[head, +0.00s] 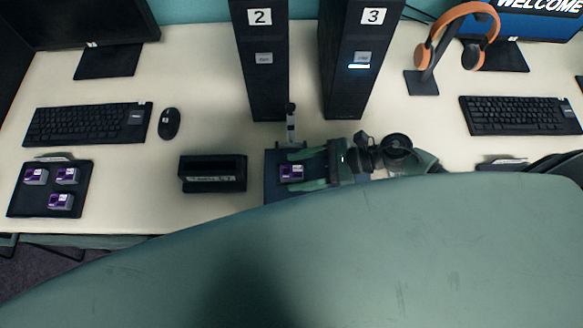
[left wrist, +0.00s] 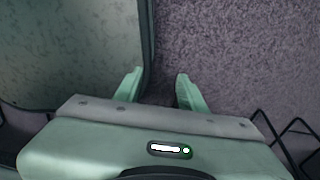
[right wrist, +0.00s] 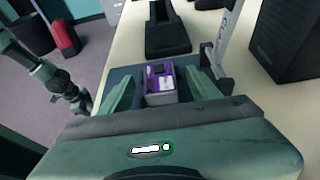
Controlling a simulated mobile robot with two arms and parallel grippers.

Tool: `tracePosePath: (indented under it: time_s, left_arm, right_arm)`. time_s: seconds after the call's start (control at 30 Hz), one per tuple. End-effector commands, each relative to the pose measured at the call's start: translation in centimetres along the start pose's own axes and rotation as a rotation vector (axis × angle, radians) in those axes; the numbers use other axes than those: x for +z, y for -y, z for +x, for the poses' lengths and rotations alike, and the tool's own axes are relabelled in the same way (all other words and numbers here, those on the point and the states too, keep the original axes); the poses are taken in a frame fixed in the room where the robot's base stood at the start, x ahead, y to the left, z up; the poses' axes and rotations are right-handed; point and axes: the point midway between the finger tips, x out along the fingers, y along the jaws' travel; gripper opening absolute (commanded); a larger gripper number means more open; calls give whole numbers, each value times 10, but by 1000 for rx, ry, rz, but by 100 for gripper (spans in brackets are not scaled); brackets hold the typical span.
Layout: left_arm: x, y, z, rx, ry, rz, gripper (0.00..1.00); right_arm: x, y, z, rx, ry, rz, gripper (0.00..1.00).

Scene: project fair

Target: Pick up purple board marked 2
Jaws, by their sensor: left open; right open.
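A small purple board (head: 291,173) with a white label lies on a blue mat (head: 271,189). My right gripper (head: 292,169) is open, with a finger on either side of this board. In the right wrist view the board (right wrist: 160,84) sits between the open fingers (right wrist: 156,80), with a gap at least on the left. Its number is too small to read. Several similar purple boards, including one (head: 60,201), lie on a black tray (head: 20,208) at the far left. My left gripper (left wrist: 158,80) is open and empty above the carpet.
A black slotted holder (head: 212,185) stands left of the mat. Behind are dark towers marked 2 (head: 262,90) and 3 (head: 350,85). A small upright stand (head: 291,125) rises at the mat's back edge. The table is clear between tray and holder.

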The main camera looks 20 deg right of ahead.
Motion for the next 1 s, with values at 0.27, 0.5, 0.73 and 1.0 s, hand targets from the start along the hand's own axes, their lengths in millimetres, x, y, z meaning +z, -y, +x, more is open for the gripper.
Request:
tracePosePath:
  time_s: [0.27, 0.5, 0.73, 1.0]
  left_arm:
    - [-20, 2, -1, -3, -30, 1, 40]
    - [-12, 1, -1, -1, -18, 2, 40]
    - [-8, 0, -1, 0, -12, 2, 40]
    - [-8, 0, -2, 0, -11, 2, 40]
  right_arm:
    - [0, 0, 5, 0, 0, 0, 62]
    - [0, 0, 5, 0, 0, 0, 1]
    - [0, 0, 4, 0, 0, 0, 0]
    - [16, 0, -3, 1, -1, -4, 0]
